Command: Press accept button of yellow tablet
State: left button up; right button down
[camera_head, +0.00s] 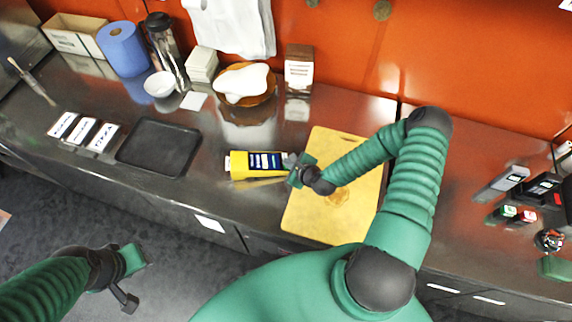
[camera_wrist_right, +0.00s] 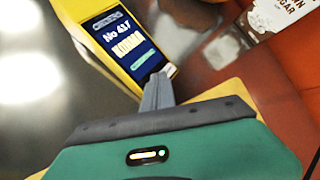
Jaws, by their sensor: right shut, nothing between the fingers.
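The yellow tablet (camera_head: 238,166) lies on the steel counter left of the cutting board, its dark screen facing up. My right gripper (camera_head: 288,161) is shut and empty at the tablet's right end. In the wrist view its fingertips (camera_wrist_right: 160,77) overlap the screen's lower edge near the pale bar; I cannot tell whether they touch. My left gripper (camera_head: 136,276) hangs over the floor, away from the counter; its jaw state is unclear.
A yellow cutting board (camera_head: 306,205) lies under my right forearm. A black tray (camera_head: 158,147) and several labelled cards are to the left. A brown box (camera_head: 299,68) and a basket (camera_head: 270,96) stand behind. Payment devices (camera_head: 508,180) are at right.

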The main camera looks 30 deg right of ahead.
jog(key=shift+s+r, duration=0.1)
jog(key=shift+r, duration=0.5)
jog(key=shift+d+r+p, duration=0.1)
jog(key=shift+p, duration=0.25)
jog(key=r+p, duration=0.2)
jog(key=r, duration=0.1)
jog(key=r+p, duration=0.1)
jog(key=p, duration=0.1)
jog(key=shift+s+d+r, duration=0.15)
jog(key=shift+d+r, duration=0.15)
jog(key=shift+r, duration=0.1)
